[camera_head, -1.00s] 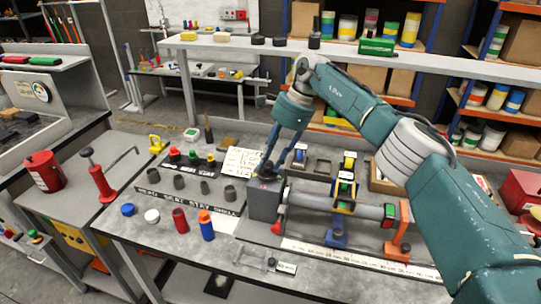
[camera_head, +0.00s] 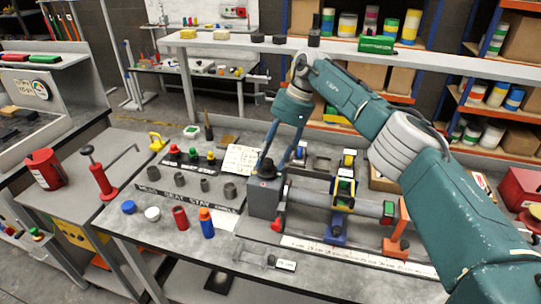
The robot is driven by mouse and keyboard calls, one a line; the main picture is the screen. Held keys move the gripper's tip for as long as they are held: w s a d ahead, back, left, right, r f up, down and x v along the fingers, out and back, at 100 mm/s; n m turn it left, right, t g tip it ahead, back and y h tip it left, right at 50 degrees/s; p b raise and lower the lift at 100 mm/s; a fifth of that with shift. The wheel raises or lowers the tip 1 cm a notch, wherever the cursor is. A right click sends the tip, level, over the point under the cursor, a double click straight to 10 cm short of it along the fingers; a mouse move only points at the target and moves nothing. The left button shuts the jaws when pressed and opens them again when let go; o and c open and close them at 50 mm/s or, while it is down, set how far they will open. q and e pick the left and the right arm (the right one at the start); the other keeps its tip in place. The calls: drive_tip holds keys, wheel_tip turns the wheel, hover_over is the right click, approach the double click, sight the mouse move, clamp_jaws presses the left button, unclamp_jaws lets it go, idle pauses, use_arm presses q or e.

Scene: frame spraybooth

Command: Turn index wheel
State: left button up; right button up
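The index wheel appears to be the dark round knob (camera_head: 266,171) on top of a grey block (camera_head: 263,197) at the left end of the bench fixture. My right gripper (camera_head: 271,166) points down at it from above. Its two blue-grey fingers stand apart, with the tips at the knob's height, one at its left and one at its right. Whether they touch the knob is too small to tell. My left gripper is not in view.
A grey cylinder (camera_head: 322,200) runs right from the block through blue and orange stands. Left of it are several dark cups, a red cylinder (camera_head: 180,218) and a blue bottle (camera_head: 206,224). A red pump (camera_head: 102,182) stands on the left table. A shelf bar (camera_head: 400,57) crosses behind.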

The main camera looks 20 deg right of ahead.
drive_tip(key=v, duration=0.7)
drive_tip(key=shift+r, duration=0.25)
drive_tip(key=shift+d, duration=0.1)
